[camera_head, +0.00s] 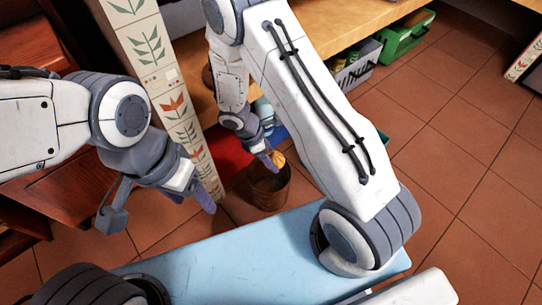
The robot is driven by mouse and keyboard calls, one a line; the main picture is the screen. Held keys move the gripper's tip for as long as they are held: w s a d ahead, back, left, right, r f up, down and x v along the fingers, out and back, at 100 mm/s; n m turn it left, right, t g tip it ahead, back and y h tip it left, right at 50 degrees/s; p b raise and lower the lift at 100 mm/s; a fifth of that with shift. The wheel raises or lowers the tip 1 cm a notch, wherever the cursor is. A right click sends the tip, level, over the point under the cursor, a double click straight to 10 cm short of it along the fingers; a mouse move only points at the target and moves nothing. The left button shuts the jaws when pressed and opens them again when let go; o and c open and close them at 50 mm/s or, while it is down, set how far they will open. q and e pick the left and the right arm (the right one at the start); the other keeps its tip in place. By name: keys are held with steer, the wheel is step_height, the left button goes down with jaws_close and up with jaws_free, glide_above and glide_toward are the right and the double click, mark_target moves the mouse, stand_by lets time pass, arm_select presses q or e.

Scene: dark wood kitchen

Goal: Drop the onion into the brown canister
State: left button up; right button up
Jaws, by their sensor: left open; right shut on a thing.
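The onion (279,159) is a small yellow-orange thing between the fingers of my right gripper (273,161). The gripper is shut on it and partly hides it. The brown canister (268,190) stands on the tiled floor, with its open top facing up. The onion and the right fingertips appear over the canister's rim in the head view; their exact height above it is hard to tell. My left gripper (160,212) is open and empty, to the left of the canister.
A wooden shelf (335,28) runs behind, with a grey basket (357,66) and a green crate (408,38) below it. A tiled post (165,85) stands left of my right arm. Dark red wooden drawers (60,205) are at left. The tiled floor at right is clear.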

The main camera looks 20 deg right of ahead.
steer(key=shift+f, duration=0.55)
arm_select(q)
steer(key=shift+f, duration=0.55)
arm_select(e)
steer(key=shift+r, duration=0.1)
steer(key=o, duration=1.4)
steer(key=shift+c, duration=0.2)
arm_select(q)
step_height(320, 180, up, 7)
steer(key=p, duration=0.6)
steer(key=shift+f, duration=0.15)
arm_select(e)
steer(key=v, duration=1)
steer(key=shift+r, duration=0.2)
steer(key=shift+a, duration=0.1)
